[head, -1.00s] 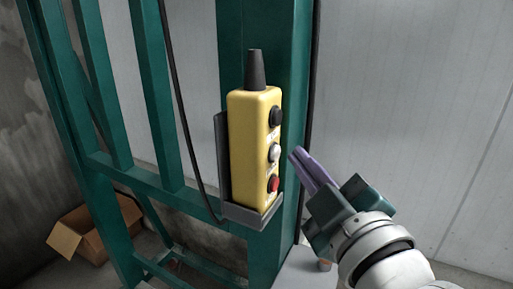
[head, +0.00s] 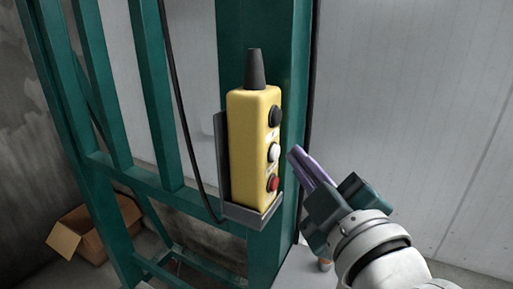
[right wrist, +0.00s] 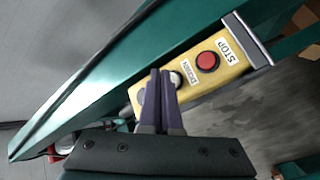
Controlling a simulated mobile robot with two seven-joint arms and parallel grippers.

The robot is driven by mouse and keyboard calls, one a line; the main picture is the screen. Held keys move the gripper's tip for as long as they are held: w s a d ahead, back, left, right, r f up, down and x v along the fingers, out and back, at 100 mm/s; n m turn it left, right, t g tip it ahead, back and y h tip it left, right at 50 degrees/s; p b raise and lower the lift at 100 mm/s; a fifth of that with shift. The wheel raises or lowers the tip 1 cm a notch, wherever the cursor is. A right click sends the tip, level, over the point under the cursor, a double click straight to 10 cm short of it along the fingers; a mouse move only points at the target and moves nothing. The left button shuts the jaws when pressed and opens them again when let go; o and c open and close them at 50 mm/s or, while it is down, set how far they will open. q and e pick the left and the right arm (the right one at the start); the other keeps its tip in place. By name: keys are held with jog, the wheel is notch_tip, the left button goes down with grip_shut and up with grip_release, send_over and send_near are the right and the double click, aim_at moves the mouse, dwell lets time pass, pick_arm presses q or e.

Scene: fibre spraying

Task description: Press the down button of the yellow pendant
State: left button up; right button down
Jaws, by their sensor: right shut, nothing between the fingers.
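The yellow pendant (head: 245,150) stands upright in a grey holder on a green post, its button face turned right. It has a black button (head: 275,116) on top, a white button (head: 273,152) in the middle and a red button (head: 272,183) at the bottom. In the right wrist view a DOWN label (right wrist: 187,76) lies beside the white button (right wrist: 176,79). My right gripper (head: 293,151) is shut and empty, its purple fingertips level with the white button and a small gap to its right. In the wrist view its fingers (right wrist: 160,72) partly cover that button. My left gripper is not in view.
The grey holder (head: 249,215) is fixed to the green post (head: 263,30). A black cable (head: 174,85) hangs left of the pendant. An open cardboard box (head: 92,232) sits on the floor at left.

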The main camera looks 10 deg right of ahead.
jog(key=shift+w+a, duration=0.15)
jog(key=shift+a, duration=0.1)
